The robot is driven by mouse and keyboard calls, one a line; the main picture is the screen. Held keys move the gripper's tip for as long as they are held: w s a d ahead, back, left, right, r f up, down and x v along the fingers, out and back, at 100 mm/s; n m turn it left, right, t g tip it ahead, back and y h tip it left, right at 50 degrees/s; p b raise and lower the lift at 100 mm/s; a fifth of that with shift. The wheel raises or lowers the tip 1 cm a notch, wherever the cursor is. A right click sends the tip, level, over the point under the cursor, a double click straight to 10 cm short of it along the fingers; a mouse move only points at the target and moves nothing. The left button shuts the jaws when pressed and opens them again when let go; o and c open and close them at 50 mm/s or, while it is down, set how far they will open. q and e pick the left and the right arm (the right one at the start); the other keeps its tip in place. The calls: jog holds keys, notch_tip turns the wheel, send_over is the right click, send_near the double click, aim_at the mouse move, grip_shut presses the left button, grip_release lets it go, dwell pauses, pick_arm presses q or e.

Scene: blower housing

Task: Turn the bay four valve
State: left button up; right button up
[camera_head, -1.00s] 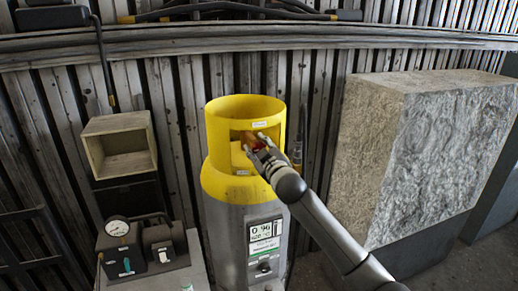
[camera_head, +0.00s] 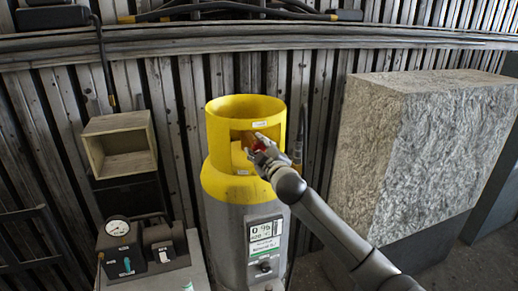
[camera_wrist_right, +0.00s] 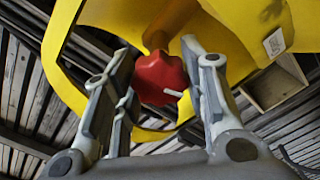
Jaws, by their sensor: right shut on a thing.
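A red knob-shaped valve handle (camera_wrist_right: 161,78) with a small white mark sits inside the yellow collar (camera_wrist_right: 62,50) of a gas cylinder. In the head view the cylinder has a yellow top and a grey body (camera_head: 228,235), and only a bit of red shows through the collar opening. My right gripper (camera_wrist_right: 160,72) reaches in from the right and has its two fingers on either side of the red handle, shut on it. In the head view the right gripper (camera_head: 259,151) partly hides the handle. My left gripper is not in view.
A large stone-like block (camera_head: 375,145) stands to the right, close to my right arm. An open box (camera_head: 90,153) hangs on the wall at left, above a bench with a gauge (camera_head: 117,227). A corrugated wall runs behind the cylinder.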

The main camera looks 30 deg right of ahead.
jog(key=o, duration=1)
jog(key=shift+s, duration=0.1)
jog(key=v, duration=1.1)
jog(key=shift+s+f, duration=0.1)
jog(key=shift+s, duration=0.3)
jog(key=shift+f, duration=0.1)
